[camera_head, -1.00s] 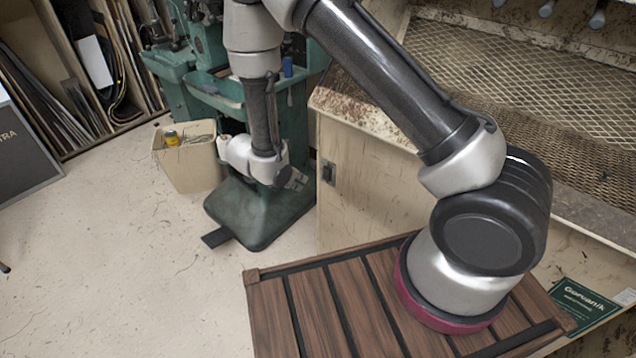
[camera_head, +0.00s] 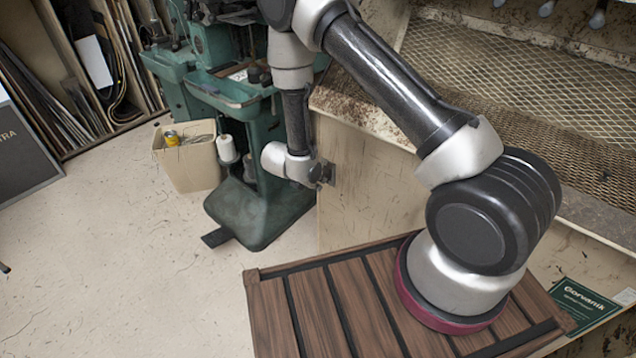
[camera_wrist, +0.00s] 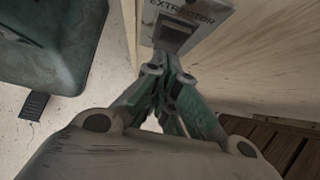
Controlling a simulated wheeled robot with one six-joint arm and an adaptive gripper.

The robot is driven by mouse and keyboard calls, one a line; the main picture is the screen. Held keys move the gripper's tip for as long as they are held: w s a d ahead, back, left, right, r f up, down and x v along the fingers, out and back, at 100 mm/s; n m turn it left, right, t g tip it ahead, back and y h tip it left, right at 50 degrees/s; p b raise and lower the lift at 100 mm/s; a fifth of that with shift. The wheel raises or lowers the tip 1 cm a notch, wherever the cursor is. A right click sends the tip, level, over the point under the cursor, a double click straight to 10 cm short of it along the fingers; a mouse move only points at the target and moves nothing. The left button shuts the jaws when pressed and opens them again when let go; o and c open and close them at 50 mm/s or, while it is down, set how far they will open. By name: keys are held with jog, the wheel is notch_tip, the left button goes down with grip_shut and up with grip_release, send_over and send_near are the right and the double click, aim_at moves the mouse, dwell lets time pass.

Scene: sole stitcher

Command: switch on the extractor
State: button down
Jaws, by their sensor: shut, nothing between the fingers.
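The extractor switch (camera_wrist: 174,36) is a dark rocker on a grey metal plate (camera_wrist: 208,16) lettered "EXTRACTOR". The plate is fixed to the pale side panel of the bench cabinet (camera_head: 365,190). My gripper (camera_wrist: 168,72) is shut and empty. In the wrist view its fingertips lie just below the rocker and cover part of the plate's lower edge. I cannot tell whether they touch it. In the head view my gripper (camera_head: 322,176) is close against the panel at the switch, which it mostly hides.
A green machine (camera_head: 262,150) on a heavy foot stands left of the panel, close to my forearm. A cream bin (camera_head: 190,165) and a white thread cone (camera_head: 227,148) are beside it. A mesh-topped bench (camera_head: 500,80) lies to the right.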

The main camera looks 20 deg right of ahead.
jog(key=shift+w+d+f, duration=0.15)
jog(key=shift+w+d, duration=0.05)
jog(key=shift+d, duration=0.05)
jog(key=shift+r, duration=0.85)
